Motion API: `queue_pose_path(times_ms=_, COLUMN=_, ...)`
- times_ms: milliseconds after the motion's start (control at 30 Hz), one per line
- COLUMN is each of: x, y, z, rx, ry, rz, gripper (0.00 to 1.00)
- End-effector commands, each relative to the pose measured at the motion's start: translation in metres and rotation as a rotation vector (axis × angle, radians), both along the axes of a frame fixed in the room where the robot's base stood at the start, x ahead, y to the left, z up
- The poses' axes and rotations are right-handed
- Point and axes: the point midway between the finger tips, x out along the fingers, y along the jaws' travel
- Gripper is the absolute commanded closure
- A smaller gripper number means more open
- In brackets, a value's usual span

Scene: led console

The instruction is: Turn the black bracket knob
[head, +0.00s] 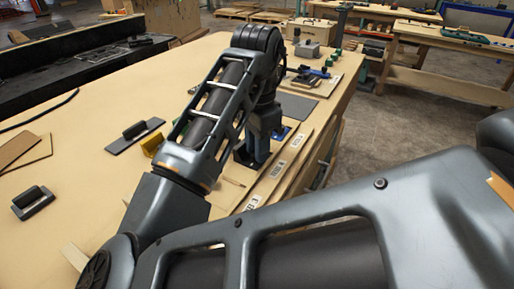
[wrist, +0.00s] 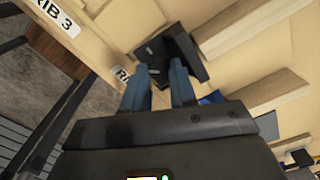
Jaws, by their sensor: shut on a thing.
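In the wrist view the black bracket (wrist: 181,45) stands on the tan table surface just ahead of my fingertips. My gripper (wrist: 160,74) has its two blue-grey fingers at the bracket's near side, shut on a dark part there that I take to be the knob. The knob's shape and angle are mostly hidden between the fingers. In the head view my arm reaches out over the table and its end points down near the right edge, with the dark bracket low beside it, partly covered by my arm.
Wooden strips with rib labels (wrist: 58,18) run along the table edge beside the bracket. Pale wooden blocks (wrist: 262,88) lie close by on its other side. Open floor lies beyond the right edge.

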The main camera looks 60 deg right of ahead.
Motion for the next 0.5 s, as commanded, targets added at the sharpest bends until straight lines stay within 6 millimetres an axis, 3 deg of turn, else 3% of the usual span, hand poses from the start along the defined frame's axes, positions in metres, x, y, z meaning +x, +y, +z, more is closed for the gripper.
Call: queue_pose_path(times_ms=500, x=0.0022, y=0.0003, z=0.0007, rx=-0.002, ry=-0.009, rz=-0.483, gripper=1.00)
